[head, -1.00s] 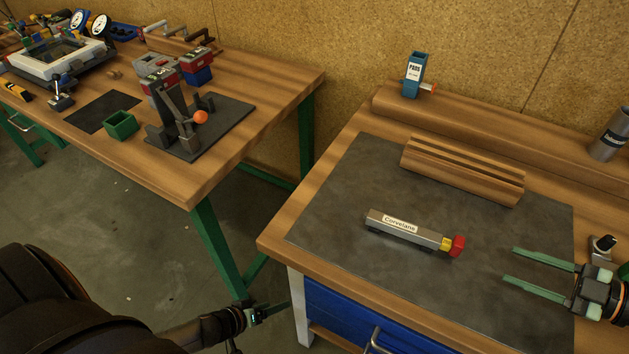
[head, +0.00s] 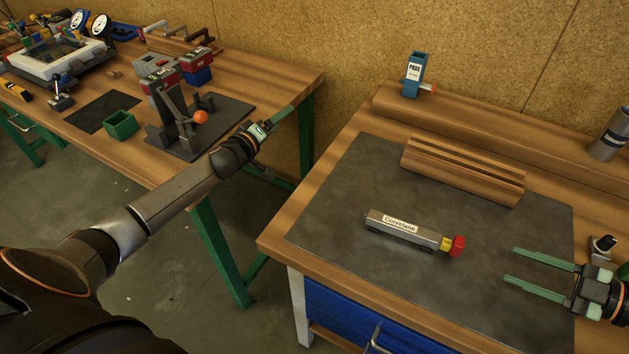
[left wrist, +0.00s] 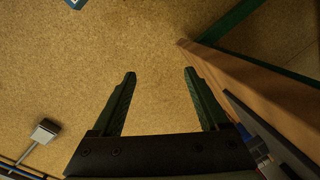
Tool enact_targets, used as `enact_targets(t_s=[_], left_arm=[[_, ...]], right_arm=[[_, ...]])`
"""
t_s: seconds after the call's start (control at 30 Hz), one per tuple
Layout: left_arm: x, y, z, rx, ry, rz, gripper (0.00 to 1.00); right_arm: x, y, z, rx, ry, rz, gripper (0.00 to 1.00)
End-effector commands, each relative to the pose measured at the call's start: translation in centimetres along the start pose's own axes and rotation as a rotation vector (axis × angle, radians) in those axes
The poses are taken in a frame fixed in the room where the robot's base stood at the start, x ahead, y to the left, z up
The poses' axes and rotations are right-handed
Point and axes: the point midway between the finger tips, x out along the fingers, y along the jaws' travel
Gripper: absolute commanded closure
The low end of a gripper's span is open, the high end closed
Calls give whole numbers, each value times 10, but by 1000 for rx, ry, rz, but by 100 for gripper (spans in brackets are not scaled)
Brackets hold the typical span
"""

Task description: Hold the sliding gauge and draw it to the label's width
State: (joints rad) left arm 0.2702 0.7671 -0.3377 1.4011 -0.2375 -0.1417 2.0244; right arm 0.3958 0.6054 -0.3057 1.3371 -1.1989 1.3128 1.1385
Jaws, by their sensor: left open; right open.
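The sliding gauge (head: 405,230) is a grey bar with a white name label (head: 400,224) on top, and a yellow piece and a red end (head: 458,245) at its right. It lies on the dark mat (head: 350,190) of the right bench, and neither gripper touches it. My right gripper (head: 510,265) is open and empty, to the right of the red end, fingers pointing left. My left gripper (head: 280,118) is well to the left, by the gap between the benches. The left wrist view shows its fingers (left wrist: 159,73) open and empty, facing the wall.
A ridged wooden block (head: 463,170) lies behind the gauge. A blue PADS box (head: 415,76) and a grey cylinder (head: 610,135) stand at the back. The left bench carries a green box (head: 121,125) and a lever device (head: 180,115). The mat around the gauge is clear.

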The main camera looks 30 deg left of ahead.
Motion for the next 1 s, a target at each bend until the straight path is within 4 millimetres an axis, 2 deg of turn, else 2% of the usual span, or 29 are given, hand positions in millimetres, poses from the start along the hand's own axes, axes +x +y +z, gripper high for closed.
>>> enact_targets(t_s=[0.03, 0.07, 0.3, 0.67, 1.0], left_arm=[[5, 27, -20, 54, 28, 46, 22], [7, 37, -23, 131, 29, 73, 22], [8, 72, -3, 718, 13, 263, 22], [-4, 110, 37, 1566, 117, 589, 22], [-28, 124, 82, 2286, 398, 946, 22]], right_arm=[[0, 0, 0, 0, 0, 0, 50], [0, 0, 0, 0, 0, 0, 50], [0, 0, 0, 0, 0, 0, 50], [0, 0, 0, 0, 0, 0, 50], [0, 0, 0, 0, 0, 0, 50]])
